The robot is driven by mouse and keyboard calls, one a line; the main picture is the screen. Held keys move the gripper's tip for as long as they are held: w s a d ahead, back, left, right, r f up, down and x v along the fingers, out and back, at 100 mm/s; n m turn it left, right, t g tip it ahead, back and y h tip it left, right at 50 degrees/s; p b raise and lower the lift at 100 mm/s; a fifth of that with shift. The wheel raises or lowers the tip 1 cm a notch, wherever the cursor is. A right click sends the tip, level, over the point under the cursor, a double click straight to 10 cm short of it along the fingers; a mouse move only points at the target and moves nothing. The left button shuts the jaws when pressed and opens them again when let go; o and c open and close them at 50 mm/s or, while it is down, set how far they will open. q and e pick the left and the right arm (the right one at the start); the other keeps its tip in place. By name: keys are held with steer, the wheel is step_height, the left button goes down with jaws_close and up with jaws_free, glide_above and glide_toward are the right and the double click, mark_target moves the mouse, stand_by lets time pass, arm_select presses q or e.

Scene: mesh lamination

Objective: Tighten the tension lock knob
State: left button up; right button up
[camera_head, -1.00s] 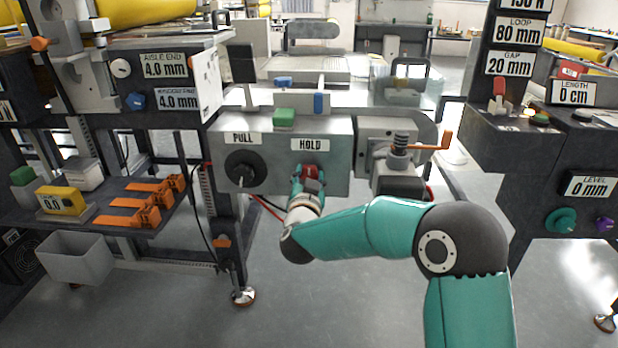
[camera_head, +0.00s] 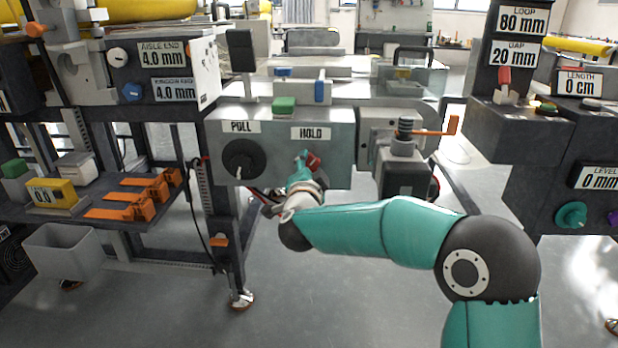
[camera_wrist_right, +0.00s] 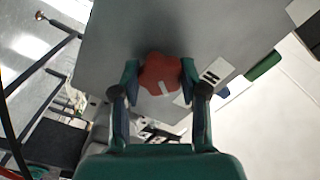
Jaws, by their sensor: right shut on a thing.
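The red lock knob (camera_head: 314,163) sits on the front of the grey box, below the HOLD label (camera_head: 310,133). In the right wrist view the red, lobed knob (camera_wrist_right: 162,72) with a white mark lies between the two fingers. My right gripper (camera_head: 307,164) is shut on this knob, with one finger on each side; it also shows in the wrist view (camera_wrist_right: 160,76). The gripper partly covers the knob in the head view. My left gripper is not in view.
A green button (camera_head: 284,105) sits on the box top. An orange crank handle (camera_head: 452,125) stands to the right. Orange clips (camera_head: 140,195) lie on the left shelf. Open floor lies below.

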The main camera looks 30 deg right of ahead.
steer(key=shift+d+f+m+b, duration=0.15)
steer(key=shift+m+b, duration=1.2)
steer(key=shift+m, duration=1.25)
steer(key=shift+a+f+m+b, duration=0.1)
steer(key=shift+m+b, duration=1.25)
steer(key=shift+m, duration=1.25)
steer(key=o, duration=1.1)
steer(key=shift+s, duration=0.1)
steer(key=shift+o, duration=0.2)
steer(key=shift+r, duration=0.15)
steer(key=shift+s+a, duration=0.25)
steer(key=shift+s, duration=0.05)
steer(key=v, duration=1.1)
